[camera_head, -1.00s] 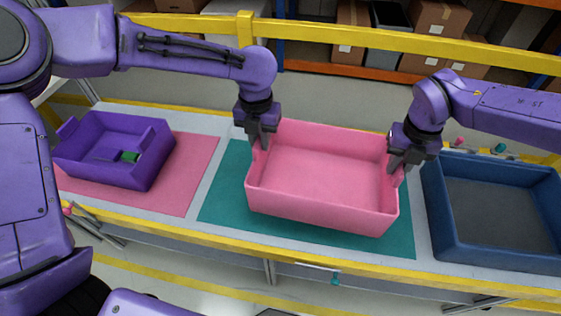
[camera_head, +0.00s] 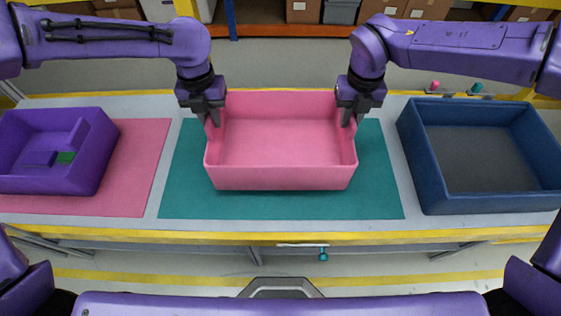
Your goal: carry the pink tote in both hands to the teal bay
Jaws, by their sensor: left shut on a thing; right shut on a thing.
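The pink tote (camera_head: 281,178) is an empty open box over the teal bay (camera_head: 290,206), a flat teal mat in the middle of the bench. It looks level. I cannot tell whether its base touches the mat or hangs just above it. My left gripper (camera_head: 212,116) is shut on the tote's left side wall. My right gripper (camera_head: 350,116) is shut on its right side wall. The fingertips are partly hidden by the walls.
A blue bin (camera_head: 482,203) stands at the right. Yellow edging (camera_head: 300,238) runs along the bench's front. Shelved boxes (camera_head: 303,10) stand behind.

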